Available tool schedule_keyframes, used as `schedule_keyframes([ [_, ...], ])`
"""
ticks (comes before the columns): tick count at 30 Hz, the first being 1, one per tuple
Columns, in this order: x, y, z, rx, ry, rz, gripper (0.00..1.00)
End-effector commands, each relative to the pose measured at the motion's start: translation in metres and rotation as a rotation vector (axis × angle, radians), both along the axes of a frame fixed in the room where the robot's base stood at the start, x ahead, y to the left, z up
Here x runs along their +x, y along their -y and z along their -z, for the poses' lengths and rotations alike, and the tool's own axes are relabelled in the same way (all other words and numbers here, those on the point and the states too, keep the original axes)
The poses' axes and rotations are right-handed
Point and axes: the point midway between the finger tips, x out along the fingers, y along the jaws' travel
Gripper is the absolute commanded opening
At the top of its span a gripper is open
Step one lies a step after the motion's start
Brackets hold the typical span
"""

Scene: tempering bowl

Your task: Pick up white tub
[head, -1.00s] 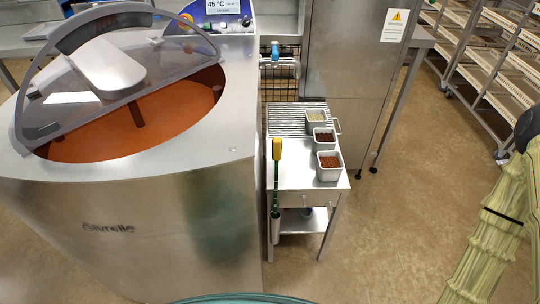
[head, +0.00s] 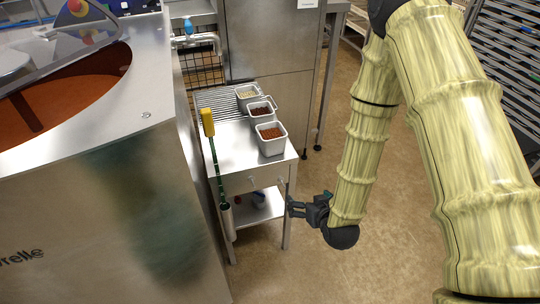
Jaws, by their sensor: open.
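Three white tubs stand in a row on the small steel side table (head: 226,158). The nearest tub (head: 271,147) holds reddish-brown bits. The middle tub (head: 262,117) holds darker brown bits. The far tub (head: 247,103) holds pale bits and is partly hidden by the middle one. My gripper (head: 293,206) is open and empty. In the picture it sits below and right of the nearest tub, beside the table's front right leg, and touches no tub.
A large steel machine with a brown-filled bowl (head: 75,90) stands left of the table. A steel cabinet (head: 275,50) stands behind. Open floor lies in front.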

Motion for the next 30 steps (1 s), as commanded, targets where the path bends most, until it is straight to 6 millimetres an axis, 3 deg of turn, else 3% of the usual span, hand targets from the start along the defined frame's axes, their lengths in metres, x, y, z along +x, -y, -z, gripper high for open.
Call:
schedule_keyframes([
  [1,0.019,-0.011,0.0,0.013,0.076,-0.016,1.0],
  [3,0.042,-0.024,-0.018,0.03,0.182,-0.037,1.0],
  [6,0.067,-0.042,-0.044,0.057,0.318,-0.062,1.0],
  [9,0.084,-0.056,-0.069,0.078,0.43,-0.082,1.0],
  [15,0.098,-0.073,-0.101,0.105,0.558,-0.105,1.0],
  [30,0.149,-0.093,-0.109,0.11,0.58,-0.108,1.0],
])
